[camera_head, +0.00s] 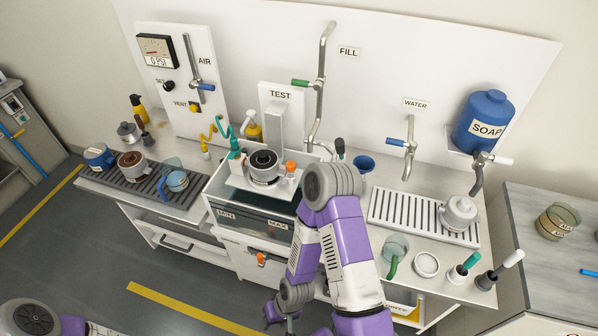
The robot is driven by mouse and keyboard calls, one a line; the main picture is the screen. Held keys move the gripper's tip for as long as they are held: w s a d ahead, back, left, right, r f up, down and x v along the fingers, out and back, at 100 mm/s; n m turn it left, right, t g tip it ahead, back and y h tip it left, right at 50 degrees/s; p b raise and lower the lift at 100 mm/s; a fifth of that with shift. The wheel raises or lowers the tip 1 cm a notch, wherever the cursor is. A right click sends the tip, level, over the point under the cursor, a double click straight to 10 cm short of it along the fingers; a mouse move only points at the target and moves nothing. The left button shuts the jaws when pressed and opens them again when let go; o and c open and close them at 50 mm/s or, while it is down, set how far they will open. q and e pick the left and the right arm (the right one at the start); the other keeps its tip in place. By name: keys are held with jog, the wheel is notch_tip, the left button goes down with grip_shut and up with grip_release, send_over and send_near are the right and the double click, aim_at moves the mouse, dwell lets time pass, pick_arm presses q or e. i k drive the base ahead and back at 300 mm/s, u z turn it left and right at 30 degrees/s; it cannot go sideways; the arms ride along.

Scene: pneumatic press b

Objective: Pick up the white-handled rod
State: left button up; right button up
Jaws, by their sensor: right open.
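The white-handled rod (512,258) stands tilted in a dark round holder (486,281) at the right front of the bench; the holder hides its lower end. My right arm rises in front of the bench and bends back down. Its gripper (286,322) is low at the bottom edge, left of the forearm and far to the left of the rod. It is open, with its tips partly cut off. Only a piece of my left arm shows at the lower left; its gripper is out of view.
A teal-handled tool in a holder (463,270), a white round dish (426,265) and a glass mug (395,250) stand left of the rod. A metal kettle (459,213) sits on the drain rack (400,220) behind. A grey side table (560,270) is at right.

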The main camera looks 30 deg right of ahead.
aim_at(518, 254)
jog(key=z, duration=4.35)
jog(key=i, duration=0.7)
jog(key=u, duration=1.85)
